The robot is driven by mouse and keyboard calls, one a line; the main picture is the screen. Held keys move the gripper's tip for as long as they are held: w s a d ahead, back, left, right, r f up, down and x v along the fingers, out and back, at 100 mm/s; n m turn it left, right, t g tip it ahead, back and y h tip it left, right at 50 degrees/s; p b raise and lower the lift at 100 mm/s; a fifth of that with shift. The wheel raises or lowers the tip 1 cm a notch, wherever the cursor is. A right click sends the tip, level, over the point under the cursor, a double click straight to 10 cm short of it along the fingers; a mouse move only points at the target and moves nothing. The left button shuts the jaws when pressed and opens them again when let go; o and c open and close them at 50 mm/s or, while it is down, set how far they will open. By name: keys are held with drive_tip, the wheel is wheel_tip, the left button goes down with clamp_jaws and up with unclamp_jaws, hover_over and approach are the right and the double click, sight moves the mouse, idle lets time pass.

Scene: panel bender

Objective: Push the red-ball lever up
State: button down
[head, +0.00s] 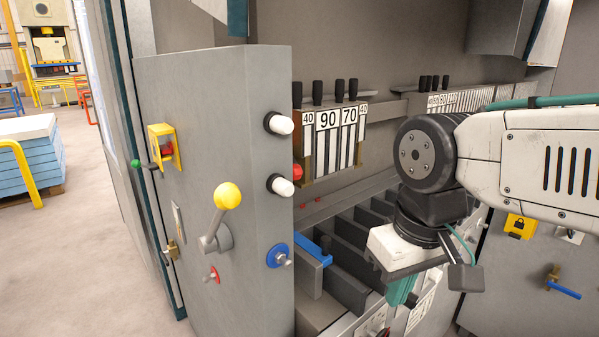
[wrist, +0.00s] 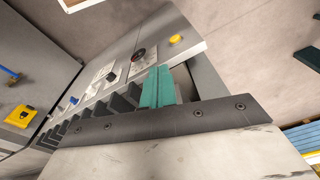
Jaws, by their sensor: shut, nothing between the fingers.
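A red ball (head: 297,172) shows at the right edge of the grey cabinet, partly hidden behind it; I cannot see its lever arm. A lever with a yellow ball (head: 228,196) stands on the cabinet's front face, tilted up to the right. My gripper (head: 402,290) has teal fingers pointing down over the slanted panel, right of the red ball and apart from it. In the wrist view its teal fingers (wrist: 158,88) are together and hold nothing. A dark round knob with some red (wrist: 138,54) lies beyond them.
The grey cabinet (head: 250,110) stands left of my arm, with white knobs (head: 281,124) and a blue-ringed knob (head: 278,255). A row of dark slots (head: 345,255) lies between cabinet and gripper. Open floor (head: 80,260) is at the left.

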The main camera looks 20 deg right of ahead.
drive_tip(key=w+a+r+m+y, duration=0.1)
drive_tip(key=w+r+m+y, duration=0.2)
drive_tip(key=w, duration=0.4)
drive_tip(key=w+r+m+y, duration=0.3)
drive_tip(key=w+y, duration=0.1)
drive_tip(key=w, duration=0.4)
drive_tip(key=w+d+r+m+t+y, duration=0.3)
drive_tip(key=w+d, duration=0.5)
drive_tip(key=w, duration=0.5)
drive_tip(key=shift+w+r+m+t+y, duration=0.15)
drive_tip(key=shift+r+m+t+y, duration=0.15)
drive_tip(key=shift+r+m+y, duration=0.35)
drive_tip(key=shift+f+n, duration=0.15)
drive_tip(key=shift+n, duration=0.1)
drive_tip(key=x, duration=0.9)
drive_tip(key=shift+a+f, duration=0.15)
drive_tip(key=shift+a, duration=0.2)
drive_tip(key=shift+d, duration=0.1)
